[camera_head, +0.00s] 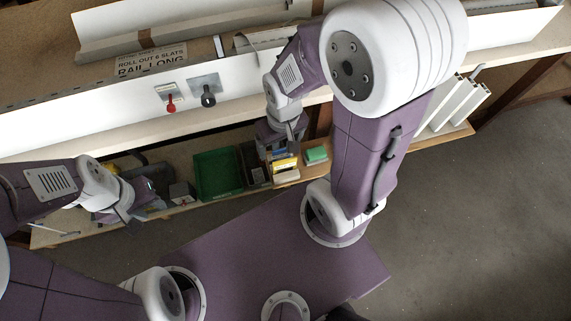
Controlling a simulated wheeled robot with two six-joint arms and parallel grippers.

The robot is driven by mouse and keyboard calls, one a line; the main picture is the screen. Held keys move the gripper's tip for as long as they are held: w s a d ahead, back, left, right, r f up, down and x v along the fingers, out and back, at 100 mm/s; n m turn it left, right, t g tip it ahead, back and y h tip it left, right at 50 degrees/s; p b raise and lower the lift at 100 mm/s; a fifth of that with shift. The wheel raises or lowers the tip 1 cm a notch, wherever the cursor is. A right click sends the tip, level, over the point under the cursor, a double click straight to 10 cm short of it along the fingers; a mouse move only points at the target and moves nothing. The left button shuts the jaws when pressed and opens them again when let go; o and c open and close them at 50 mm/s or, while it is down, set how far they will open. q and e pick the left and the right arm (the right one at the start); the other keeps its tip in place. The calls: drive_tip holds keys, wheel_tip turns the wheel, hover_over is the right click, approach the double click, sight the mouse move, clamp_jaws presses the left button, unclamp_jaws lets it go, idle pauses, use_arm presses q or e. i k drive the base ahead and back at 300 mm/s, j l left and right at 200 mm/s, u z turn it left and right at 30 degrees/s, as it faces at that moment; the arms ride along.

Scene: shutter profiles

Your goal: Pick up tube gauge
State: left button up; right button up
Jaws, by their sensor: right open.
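I cannot tell for sure which object is the tube gauge. My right gripper (279,152) points down over the lower shelf, at the back edge of a small yellow and white block (285,165). The gripper is open; its fingertips are small and partly hidden, and I see no object held between them. A green block (316,155) lies just right of the yellow one. My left gripper (140,200) is over the left part of the lower shelf, among dark items. Its jaws are too unclear to read.
A green bin (217,173) stands on the lower shelf between my grippers, with a dark narrow bin (254,165) beside it. The upper bench (60,128) overhangs behind, with a red-handled fixture (170,100) and a black-knobbed one (207,94). White profiles (462,100) lean at the right.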

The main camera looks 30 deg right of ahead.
sight(287, 163)
drive_tip(key=z, duration=1.15)
